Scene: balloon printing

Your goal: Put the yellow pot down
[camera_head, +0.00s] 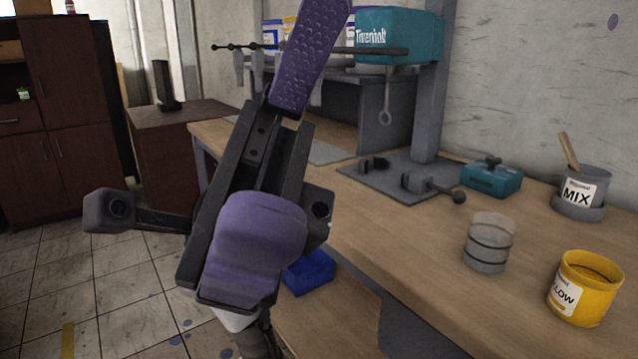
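The yellow pot (597,302) stands upright on the wooden workbench (400,225) at the lower right, with a white label that reads "LLOW" in part. Nothing touches it. My gripper (316,40), dark grey with purple parts, fills the middle left of the view, pointing up. It is well to the left of the pot and apart from it. One textured purple finger shows, running to the top edge. The other finger is not clearly seen, so I cannot tell whether the gripper is open. I see nothing held in it.
A grey ribbed can (488,245) stands left of the pot. A grey MIX pot (583,190) with a stick stands behind. A teal box (490,178) and a clamp device (415,182) are farther back. A blue box (308,272) lies below the bench top.

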